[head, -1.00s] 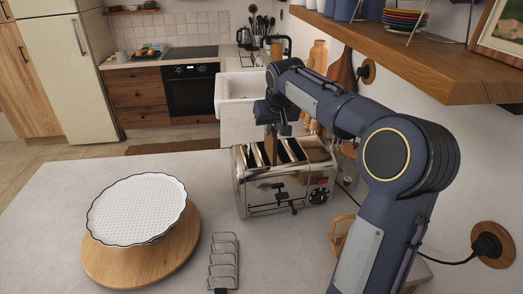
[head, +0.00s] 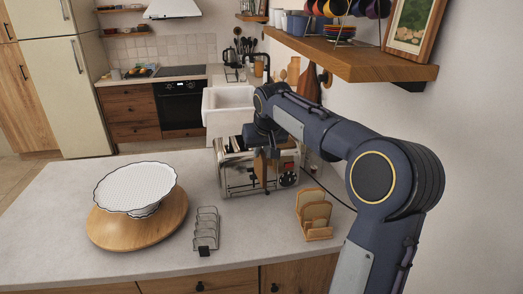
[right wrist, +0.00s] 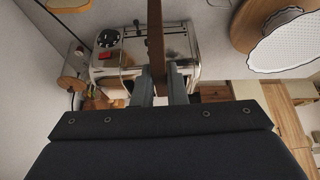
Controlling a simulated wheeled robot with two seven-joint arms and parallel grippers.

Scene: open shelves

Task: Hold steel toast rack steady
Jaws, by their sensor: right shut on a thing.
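The steel toast rack (head: 206,230) stands empty on the grey counter, right of the round wooden board. My right gripper (head: 263,148) is away from it, up and to the right near the chrome toaster (head: 236,177). It is shut on a thin brown slice (head: 262,170), which looks like toast and hangs upright in front of the toaster's near side. In the right wrist view the slice (right wrist: 156,45) shows edge-on between the fingers (right wrist: 160,85), with the toaster (right wrist: 185,45) behind it. The toast rack is not seen there. My left gripper is not in view.
A white scalloped stand (head: 135,187) sits on the wooden board (head: 120,232) at left. A wooden holder (head: 318,233) with several slices stands at right. A wall shelf (head: 370,62) with cups hangs at upper right. The counter around the steel rack is clear.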

